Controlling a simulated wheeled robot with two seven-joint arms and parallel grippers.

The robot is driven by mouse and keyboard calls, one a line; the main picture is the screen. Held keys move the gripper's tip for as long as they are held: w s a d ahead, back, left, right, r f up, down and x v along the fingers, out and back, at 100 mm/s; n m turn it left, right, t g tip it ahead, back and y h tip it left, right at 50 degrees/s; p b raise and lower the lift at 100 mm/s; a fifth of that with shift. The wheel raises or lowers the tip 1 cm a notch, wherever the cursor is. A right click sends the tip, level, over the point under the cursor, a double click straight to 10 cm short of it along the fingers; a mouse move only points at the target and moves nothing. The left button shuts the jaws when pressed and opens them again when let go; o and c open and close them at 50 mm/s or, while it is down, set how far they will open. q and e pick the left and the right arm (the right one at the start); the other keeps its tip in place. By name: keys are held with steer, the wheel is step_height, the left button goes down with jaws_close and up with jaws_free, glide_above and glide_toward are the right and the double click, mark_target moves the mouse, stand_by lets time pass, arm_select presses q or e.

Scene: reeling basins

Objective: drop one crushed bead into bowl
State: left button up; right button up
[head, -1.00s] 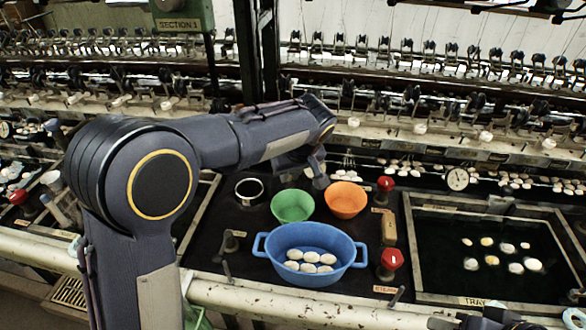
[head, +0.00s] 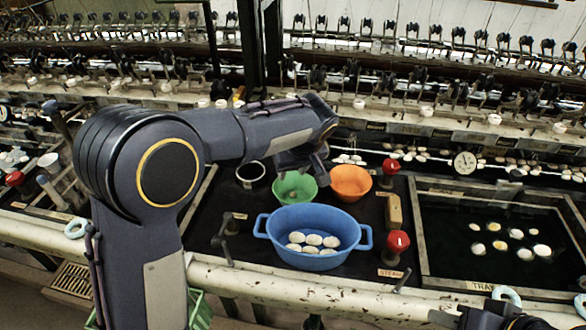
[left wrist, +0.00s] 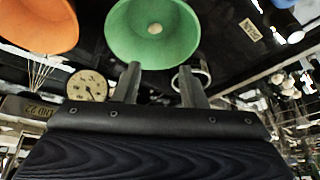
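The green bowl (head: 297,196) stands behind the blue basin, left of the orange bowl (head: 350,184). A small pale bead (left wrist: 155,28) lies on the bottom of the green bowl (left wrist: 125,35) in the left wrist view; I cannot tell whether it is crushed. My left gripper (head: 322,176) is close to the green bowl's back right rim. In the left wrist view its two fingers (left wrist: 160,82) are apart with nothing between them. A dark part of my right arm shows at the bottom right of the head view; its fingertips are not clear.
The blue basin (head: 310,222) holds several white cocoons. A black-rimmed cup (head: 251,174) stands left of the green bowl. Red knobs (head: 398,241) and a dark tray (head: 450,225) with floating cocoons are to the right. A pale pipe (head: 260,283) runs along the front.

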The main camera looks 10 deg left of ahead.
arm_select(q)
steer(key=v, duration=0.8)
steer(key=shift+f, duration=0.1)
stand_by(0.5)
steer(key=s+a+m+h+p, duration=0.15)
steer(key=s+a+h, duration=0.25)
steer(key=s+a, duration=0.85)
steer(key=s+f+m+t+h, duration=0.2)
steer(key=s+f+m, duration=0.1)
steer(key=s, duration=1.2)
steer(key=shift+s+d+f+h+p, duration=0.25)
steer(key=shift+s+f+h+p, duration=0.1)
steer(key=shift+f+p, duration=0.1)
